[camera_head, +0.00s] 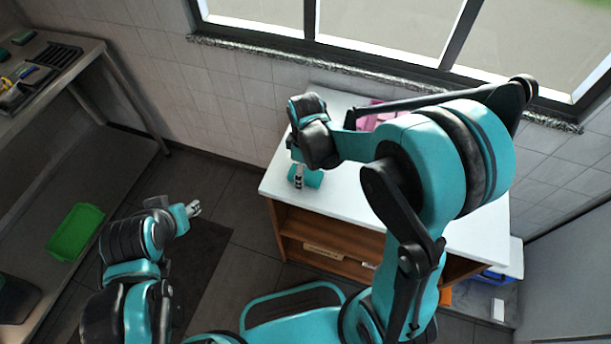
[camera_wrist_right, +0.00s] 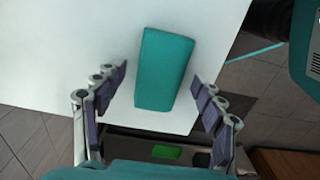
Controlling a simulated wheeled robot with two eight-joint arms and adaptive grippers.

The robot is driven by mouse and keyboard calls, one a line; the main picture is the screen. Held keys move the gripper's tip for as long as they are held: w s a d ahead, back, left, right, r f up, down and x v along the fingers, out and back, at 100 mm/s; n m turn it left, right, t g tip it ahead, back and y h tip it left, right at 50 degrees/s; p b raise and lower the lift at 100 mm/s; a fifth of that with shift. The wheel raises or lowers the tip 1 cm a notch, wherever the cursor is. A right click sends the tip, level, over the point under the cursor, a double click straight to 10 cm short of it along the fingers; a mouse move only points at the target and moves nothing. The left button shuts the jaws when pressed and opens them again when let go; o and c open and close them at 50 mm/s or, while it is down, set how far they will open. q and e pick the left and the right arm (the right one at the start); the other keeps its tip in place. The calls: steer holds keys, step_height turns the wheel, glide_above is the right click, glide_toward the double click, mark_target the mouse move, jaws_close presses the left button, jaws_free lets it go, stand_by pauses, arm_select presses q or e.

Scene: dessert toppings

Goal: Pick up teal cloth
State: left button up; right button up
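The teal cloth (camera_wrist_right: 164,66) looks like a folded rectangular block and lies near a corner of the white tabletop. In the head view it (camera_head: 313,179) shows at the table's left edge, partly hidden by my right gripper. My right gripper (camera_head: 299,182) points down over it. In the right wrist view its fingers (camera_wrist_right: 160,76) are spread wide, one on each side of the cloth, with gaps on both sides. My left gripper (camera_head: 194,209) is away to the left of the table, over the floor; its finger opening is too small to judge.
The white table (camera_head: 275,182) has shelves below. A pink item (camera_head: 372,120) stands at its back, partly behind my right arm. A metal bench (camera_head: 82,52) with a green tray (camera_head: 76,231) on its lower shelf is at left. Dark floor lies between bench and table.

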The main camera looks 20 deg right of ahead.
mark_target(306, 174)
steer(key=c, duration=0.9)
steer(key=shift+r, duration=0.1)
steer(key=shift+r, duration=0.2)
step_height(306, 174, up, 4)
steer(key=shift+p, duration=1.15)
steer(key=s+d+r+p, duration=0.1)
steer(key=s+d+r, duration=0.1)
steer(key=s, duration=0.1)
steer(key=s+d+r+p, duration=0.1)
steer(key=s+d+r, duration=0.1)
steer(key=s, duration=0.1)
steer(key=s+d+r+p, duration=0.1)
steer(key=s+d+r, duration=0.1)
steer(key=s+d, duration=0.1)
steer(key=shift+s+d+r+p, duration=0.1)
steer(key=shift+r+p, duration=0.15)
steer(key=shift+p, duration=0.1)
